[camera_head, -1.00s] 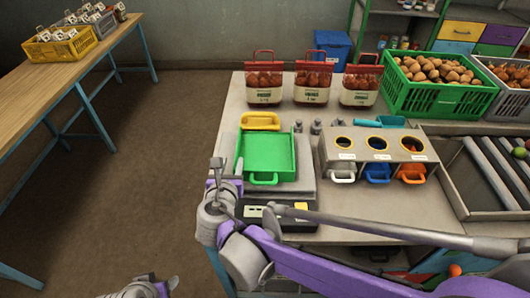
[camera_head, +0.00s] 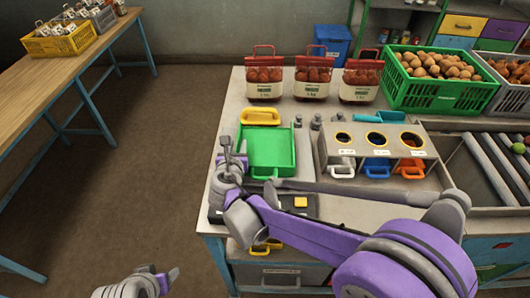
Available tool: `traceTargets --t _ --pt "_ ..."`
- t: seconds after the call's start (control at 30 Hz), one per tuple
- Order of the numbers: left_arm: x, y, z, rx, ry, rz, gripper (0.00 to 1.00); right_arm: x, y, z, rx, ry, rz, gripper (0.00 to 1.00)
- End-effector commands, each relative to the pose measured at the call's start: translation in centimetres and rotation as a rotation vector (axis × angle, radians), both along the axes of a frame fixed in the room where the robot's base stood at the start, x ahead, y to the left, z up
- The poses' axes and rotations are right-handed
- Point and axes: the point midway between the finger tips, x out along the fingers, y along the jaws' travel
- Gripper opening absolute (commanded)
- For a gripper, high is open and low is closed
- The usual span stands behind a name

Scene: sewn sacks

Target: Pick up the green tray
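The green tray (camera_head: 268,148) is a shallow tray with a loop handle at its near edge. It lies flat on a grey plate on the workbench. My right gripper (camera_head: 234,150) is at the tray's left edge, with its fingers apart. One finger overlaps the tray's rim in the picture; I cannot tell whether it touches. My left gripper (camera_head: 161,277) is low at the bottom left, over the floor, open and empty, far from the tray.
A yellow scoop (camera_head: 260,117) lies just behind the tray. A grey stand (camera_head: 362,150) with three round holes is to its right. Red-topped bags (camera_head: 313,80) and a green crate (camera_head: 430,92) stand behind. My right forearm crosses the bench's front.

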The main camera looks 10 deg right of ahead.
Motion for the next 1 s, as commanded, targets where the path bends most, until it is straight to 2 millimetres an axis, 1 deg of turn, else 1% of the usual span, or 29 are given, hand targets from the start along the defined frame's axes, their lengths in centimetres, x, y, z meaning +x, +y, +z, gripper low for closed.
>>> traceTargets --t 0.03,0.17,1.0 --pt "0.0 0.0 0.0 0.0 0.0 0.0 0.61 0.0 0.01 0.01 0.0 0.0 0.0 0.23" --pt "0.0 0.0 0.01 0.0 0.0 0.0 0.61 -0.01 0.02 0.02 0.0 0.0 0.0 0.0" --pt "0.0 0.0 0.01 0.0 0.0 0.0 0.61 -0.01 0.03 0.03 0.0 0.0 0.0 0.0"
